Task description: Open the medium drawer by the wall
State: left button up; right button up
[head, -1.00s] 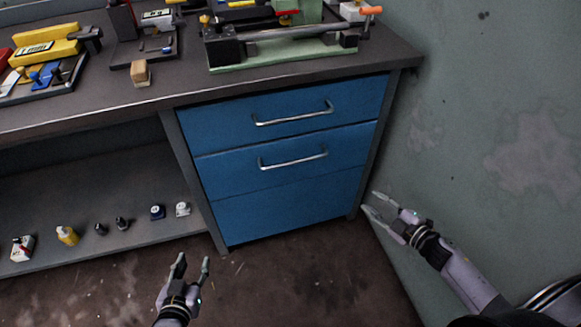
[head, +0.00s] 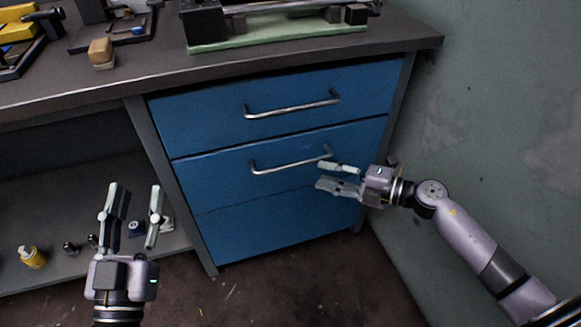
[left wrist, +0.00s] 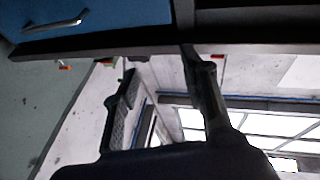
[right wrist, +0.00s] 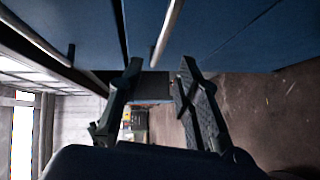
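A blue drawer unit stands under the bench beside the wall. Its middle drawer (head: 225,180) is closed and has a silver bar handle (head: 280,167). The top drawer (head: 190,116), also closed, has a similar handle (head: 290,106). My right gripper (head: 322,175) is open and empty, close to the right end of the middle handle. In the right wrist view a metal bar handle (right wrist: 168,30) lies ahead of the open fingers (right wrist: 160,66), apart from them. My left gripper (head: 136,190) is open and empty, left of the drawers. The left wrist view shows its fingers apart (left wrist: 159,62).
The bench top (head: 400,42) overhangs the drawers and carries a green-based device (head: 280,40) and a wooden block (head: 101,52). A low shelf (head: 60,200) at left holds small items, including a yellow bottle (head: 32,257). The wall (head: 500,120) is close on the right.

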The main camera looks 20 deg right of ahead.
aim_at(290, 164)
jog(key=b+x, duration=0.1)
jog(key=x, duration=0.8)
jog(key=shift+w+a+f, duration=0.1)
jog(key=shift+w, duration=0.05)
jog(key=shift+w+a, duration=0.3)
jog(key=shift+a, duration=0.05)
pick_arm(q)
jog(key=s+r+t+h, duration=0.1)
jog(key=s+r+t, duration=0.2)
jog(key=r, duration=0.3)
jog(key=shift+s+t+h, duration=0.3)
jog(key=shift+t, duration=0.4)
pick_arm(e)
grip_shut()
